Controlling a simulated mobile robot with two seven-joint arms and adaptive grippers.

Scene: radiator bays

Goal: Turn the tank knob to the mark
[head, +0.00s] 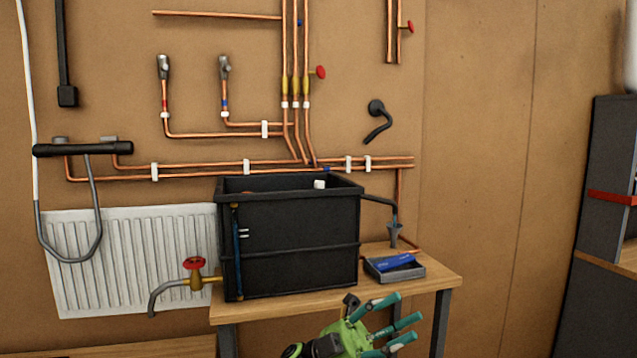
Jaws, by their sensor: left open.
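The black tank (300,230) stands on a wooden bench (435,277). A red round knob (194,263) sits on a brass tap (196,282) at the tank's lower left, with a grey spout bending down. A blue upright gauge tube (237,255) runs down the tank's front left, with short white marks (243,233) beside it. I cannot tell any mark on the knob itself. My left gripper (406,320), green and black with teal fingers, is at the bottom centre, in front of the bench. It is open and empty, well right of and below the knob. My right gripper is out of view.
A grey tray (408,273) with a blue item (393,262) lies on the bench right of the tank. A white radiator (130,255) hangs behind the tap. Copper pipes (230,170) cross the wall above. A dark shelf (595,220) stands at the right.

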